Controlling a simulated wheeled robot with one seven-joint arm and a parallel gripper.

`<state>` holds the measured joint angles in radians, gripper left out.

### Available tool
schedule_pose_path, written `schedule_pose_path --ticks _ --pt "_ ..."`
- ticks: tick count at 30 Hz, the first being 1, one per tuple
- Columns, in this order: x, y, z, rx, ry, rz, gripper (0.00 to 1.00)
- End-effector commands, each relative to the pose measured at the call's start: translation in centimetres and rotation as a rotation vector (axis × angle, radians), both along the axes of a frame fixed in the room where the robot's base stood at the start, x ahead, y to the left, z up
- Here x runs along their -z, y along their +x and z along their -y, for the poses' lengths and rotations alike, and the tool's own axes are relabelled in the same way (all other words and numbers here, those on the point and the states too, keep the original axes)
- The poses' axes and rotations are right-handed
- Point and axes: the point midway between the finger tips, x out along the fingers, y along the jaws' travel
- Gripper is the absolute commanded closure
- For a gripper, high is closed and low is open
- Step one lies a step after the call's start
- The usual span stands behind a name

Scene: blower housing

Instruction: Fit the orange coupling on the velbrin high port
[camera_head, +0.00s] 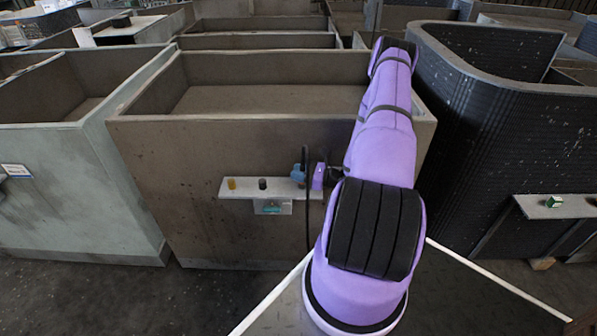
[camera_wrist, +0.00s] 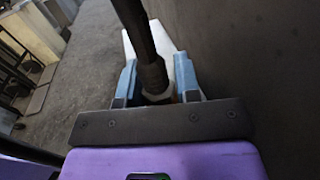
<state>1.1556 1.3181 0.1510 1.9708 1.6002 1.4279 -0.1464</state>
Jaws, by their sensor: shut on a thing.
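A small orange-yellow piece (camera_head: 231,184), which looks like the orange coupling, stands on the narrow pale shelf (camera_head: 240,194) on the front of the brown tank. My gripper (camera_head: 298,174) is at the right end of that shelf, apart from the orange piece. In the wrist view my gripper's (camera_wrist: 156,76) blue fingers are shut on a dark hose (camera_wrist: 148,60) with a thicker end; the hose runs between them. The head view also shows a thin black hose (camera_head: 307,215) hanging there. I cannot make out which part is the velbrin high port.
A dark piece (camera_head: 262,184) stands right of the orange one, above a label plate (camera_head: 272,207). The brown tank (camera_head: 160,160) stands between a pale tank (camera_head: 105,150) and a black ribbed tank (camera_head: 500,125). A green block (camera_head: 553,201) sits on the right shelf. Floor is open in front.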

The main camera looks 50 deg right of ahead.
Motion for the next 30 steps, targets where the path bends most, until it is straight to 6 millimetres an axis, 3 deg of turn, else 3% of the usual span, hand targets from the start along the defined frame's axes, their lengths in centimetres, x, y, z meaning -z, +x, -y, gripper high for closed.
schedule_pose_path --ticks 9,10,14,23,30 --pt "0.6 0.0 0.0 0.0 -0.001 0.0 0.98" --pt "0.7 0.0 0.0 0.0 -0.001 0.0 0.67" --pt "0.6 0.0 0.0 0.0 -0.001 0.0 0.4" --pt "0.7 -0.1 0.1 0.001 -0.001 0.0 0.4" --pt "0.7 -2.7 1.4 0.004 -0.001 -0.002 0.4"
